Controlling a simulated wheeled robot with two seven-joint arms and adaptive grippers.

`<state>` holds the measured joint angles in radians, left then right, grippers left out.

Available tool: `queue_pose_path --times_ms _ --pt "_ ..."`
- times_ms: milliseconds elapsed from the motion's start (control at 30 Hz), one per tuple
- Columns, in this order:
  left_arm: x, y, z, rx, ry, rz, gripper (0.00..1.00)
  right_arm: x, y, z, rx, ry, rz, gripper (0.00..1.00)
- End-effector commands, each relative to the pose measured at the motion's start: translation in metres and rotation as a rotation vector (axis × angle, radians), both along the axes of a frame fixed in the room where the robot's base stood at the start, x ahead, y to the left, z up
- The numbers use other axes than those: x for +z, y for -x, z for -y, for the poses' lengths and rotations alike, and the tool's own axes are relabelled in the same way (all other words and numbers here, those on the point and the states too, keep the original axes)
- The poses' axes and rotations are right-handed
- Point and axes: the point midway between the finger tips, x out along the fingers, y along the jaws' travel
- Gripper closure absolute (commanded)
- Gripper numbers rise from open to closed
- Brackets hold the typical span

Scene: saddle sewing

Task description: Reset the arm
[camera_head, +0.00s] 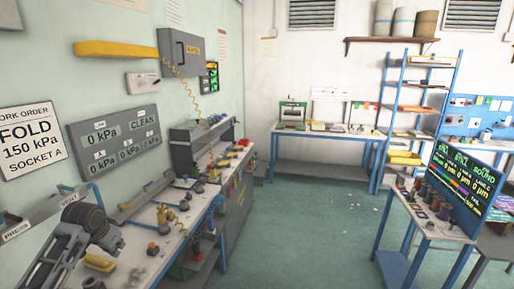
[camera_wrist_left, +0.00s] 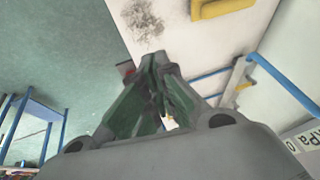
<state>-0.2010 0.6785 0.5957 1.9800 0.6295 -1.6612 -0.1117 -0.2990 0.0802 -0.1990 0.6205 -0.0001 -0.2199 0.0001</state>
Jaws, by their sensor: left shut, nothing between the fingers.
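My left arm comes in at the lower left of the head view, with my left gripper (camera_head: 112,241) low over the near end of the workbench (camera_head: 136,262). In the left wrist view the fingers of my left gripper (camera_wrist_left: 155,58) come together at their tips, with nothing held between them. A pale bench surface with a dark speckled patch (camera_wrist_left: 142,18) lies beyond the fingertips. My right gripper is in neither view.
A yellow block (camera_head: 99,262) and small dark fittings lie on the bench near my left gripper. A work-order sign (camera_head: 32,143) and a pressure panel (camera_head: 114,141) hang on the left wall. A display board (camera_head: 462,186) stands right.

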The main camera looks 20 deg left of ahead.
Motion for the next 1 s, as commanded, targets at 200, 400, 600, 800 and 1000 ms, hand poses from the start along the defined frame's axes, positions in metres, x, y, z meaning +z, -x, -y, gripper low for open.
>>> queue_pose_path --times_ms 200,400,600,800,1000 --pt "-0.069 0.016 0.078 -0.078 -0.005 -0.082 1.0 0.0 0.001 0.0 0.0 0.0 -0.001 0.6" --pt "-0.114 0.038 0.156 -0.15 0.002 -0.126 1.0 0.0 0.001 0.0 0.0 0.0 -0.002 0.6" --pt "-0.141 0.064 0.238 -0.216 0.029 -0.14 1.0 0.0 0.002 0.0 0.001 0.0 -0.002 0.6" --pt "-0.147 0.089 0.309 -0.263 0.066 -0.129 1.0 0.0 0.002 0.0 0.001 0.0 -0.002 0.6" --pt "-0.143 0.102 0.349 -0.281 0.095 -0.111 1.0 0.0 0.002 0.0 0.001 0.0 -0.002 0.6"
